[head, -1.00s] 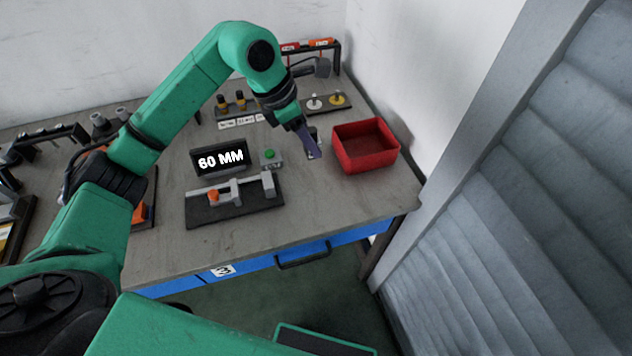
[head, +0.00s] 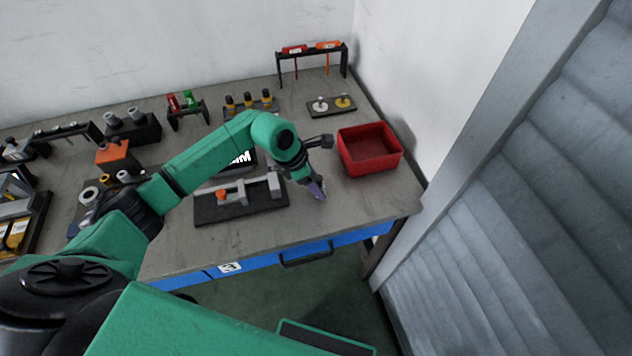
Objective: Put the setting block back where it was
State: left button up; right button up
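My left gripper (head: 317,190) is low over the front right of the bench, to the right of the dark fixture. Its purple-grey fingers point down, and they are too small in view to tell whether they are open or shut. I cannot make out a setting block for certain, either in the fingers or on the bench. The fixture (head: 213,212) has a dark base with grey blocks on a rail and an orange knob (head: 221,195). The display (head: 243,157) behind it is mostly hidden by my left arm. My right gripper is out of view.
A red bin (head: 370,165) stands right of my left gripper. The bench's front right corner is clear.

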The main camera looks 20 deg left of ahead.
pick_arm(q)
jog(key=shift+o, duration=0.6)
jog(key=shift+r, duration=0.1)
jog(key=shift+r, duration=0.2)
jog(key=b+v, duration=0.3)
jog(key=v, duration=0.8)
jog(key=shift+a+r, duration=0.15)
jog(key=shift+r, duration=0.2)
jog(key=shift+s, duration=0.15)
